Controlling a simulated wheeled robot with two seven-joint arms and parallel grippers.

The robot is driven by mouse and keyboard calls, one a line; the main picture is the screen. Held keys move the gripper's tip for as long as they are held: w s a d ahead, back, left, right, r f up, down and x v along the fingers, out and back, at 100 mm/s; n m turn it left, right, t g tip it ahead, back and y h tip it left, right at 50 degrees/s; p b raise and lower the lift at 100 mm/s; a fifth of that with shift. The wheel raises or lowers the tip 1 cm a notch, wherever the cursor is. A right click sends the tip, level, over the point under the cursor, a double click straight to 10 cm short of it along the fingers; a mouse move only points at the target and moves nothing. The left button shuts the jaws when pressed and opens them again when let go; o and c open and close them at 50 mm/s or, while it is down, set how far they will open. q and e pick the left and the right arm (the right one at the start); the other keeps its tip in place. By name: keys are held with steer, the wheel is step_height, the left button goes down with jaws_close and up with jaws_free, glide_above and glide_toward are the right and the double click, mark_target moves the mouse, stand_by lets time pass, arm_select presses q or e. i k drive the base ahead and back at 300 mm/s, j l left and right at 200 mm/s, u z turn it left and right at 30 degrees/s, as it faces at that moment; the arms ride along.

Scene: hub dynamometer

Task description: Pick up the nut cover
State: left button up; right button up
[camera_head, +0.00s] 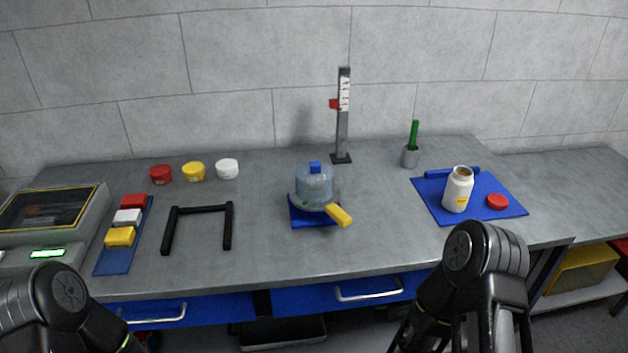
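A clear bluish dome-like cover (314,184) with a blue knob (314,167) on top stands at the middle of the bench. It looks like the nut cover, but no label confirms this. It sits on or over a round base with a yellow-ended handle (339,215) pointing to the front right. A blue mat (301,219) lies under it. What is inside the cover is too small to tell. Only dark links of my two arms show at the bottom left and bottom right. Both grippers are out of view.
A black U-shaped frame (168,230) stands left of the cover. A blue strip (113,262) holds coloured blocks. Several small tubs line the back. A scale post (343,120) stands behind. A white jar (458,189) and red lid (497,201) rest on a right mat (430,197).

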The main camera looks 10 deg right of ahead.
mark_target(315, 179)
steer(key=l+u, duration=0.2)
steer(key=u, duration=0.85)
steer(key=k+l+u, duration=0.15)
steer(key=l+u, duration=0.2)
steer(key=k+l+u, duration=0.4)
steer(key=l+u, duration=0.25)
steer(key=k+l, duration=0.4)
steer(key=k+u, duration=0.05)
